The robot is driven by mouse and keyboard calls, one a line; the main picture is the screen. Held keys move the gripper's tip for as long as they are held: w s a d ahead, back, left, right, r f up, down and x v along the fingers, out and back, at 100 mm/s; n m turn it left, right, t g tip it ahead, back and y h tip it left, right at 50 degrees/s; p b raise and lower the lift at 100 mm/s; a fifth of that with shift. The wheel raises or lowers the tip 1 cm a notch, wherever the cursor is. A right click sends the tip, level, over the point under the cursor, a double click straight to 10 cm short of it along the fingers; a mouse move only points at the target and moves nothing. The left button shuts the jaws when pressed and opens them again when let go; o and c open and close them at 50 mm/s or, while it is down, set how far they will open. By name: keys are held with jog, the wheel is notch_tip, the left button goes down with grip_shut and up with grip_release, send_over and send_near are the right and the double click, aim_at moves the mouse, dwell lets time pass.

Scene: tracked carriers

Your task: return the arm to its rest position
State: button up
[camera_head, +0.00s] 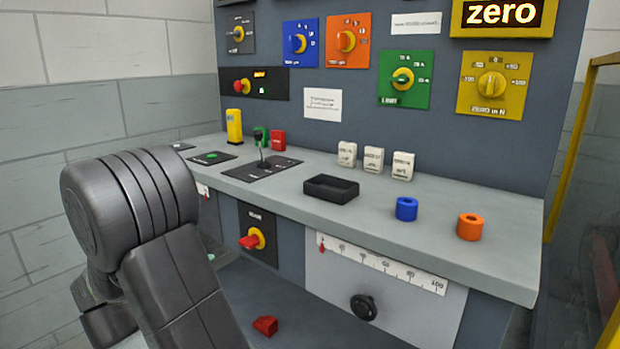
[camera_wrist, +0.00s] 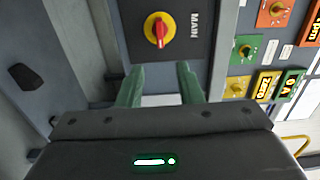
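My arm (camera_head: 160,240) shows as dark grey links at the lower left in the head view, bent at a large joint. My gripper (camera_wrist: 160,78) shows in the wrist view with two green fingers spread apart and nothing held between them. In the head view the gripper is mostly hidden behind the arm. In the wrist view, a red and yellow rotary switch (camera_wrist: 159,30) on a black plate marked MAIN lies beyond the fingertips, apart from them.
A grey console shelf (camera_head: 460,265) holds a black tray (camera_head: 331,189), a blue ring (camera_head: 406,208), an orange ring (camera_head: 470,227) and white blocks (camera_head: 373,159). A red piece (camera_head: 265,326) lies below. A yellow frame (camera_head: 575,140) stands at right. Knob panels line the upright back.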

aim_at(246, 245)
jog(key=b+x, duration=0.1)
jog(key=x, duration=0.3)
jog(key=b+x, duration=0.1)
jog(key=x, duration=0.4)
jog(key=b+x, duration=0.1)
jog(key=x, duration=0.3)
jog(key=shift+w+d+r, duration=0.15)
jog(key=shift+r, duration=0.1)
jog(key=n+p, duration=0.1)
jog(key=p, duration=0.1)
jog(key=n+p, duration=0.4)
jog(key=shift+r, duration=0.25)
jog(key=n+p, duration=0.1)
jog(key=n, duration=0.1)
jog(key=n+p, duration=0.1)
jog(key=p, duration=0.1)
jog(key=shift+a+n, duration=0.25)
jog(key=shift+n, duration=0.15)
jog(key=shift+p, duration=0.3)
